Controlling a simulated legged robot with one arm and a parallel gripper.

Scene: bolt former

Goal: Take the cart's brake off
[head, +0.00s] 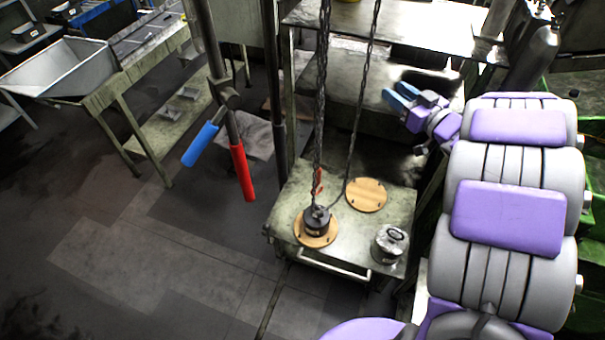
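A low, worn green-grey metal cart (360,224) stands at the centre, with a pale bar handle (333,268) along its front edge. On its top are two round wooden discs, a near one (304,239) and a far one (367,195), and a metal pot-like part (390,243). I cannot make out a brake on the cart; its wheels and underside are hidden. My gripper (393,92) has blue fingertips and is in the air beyond the cart top, near the bench behind. Its fingers look apart, with nothing seen between them.
Chains (321,110) hang down to a dark weight (317,219) on the near disc. Levers with a blue grip (200,145) and a red grip (242,172) hang left of the cart. A bench (130,85) stands at left. Floor at lower left is clear.

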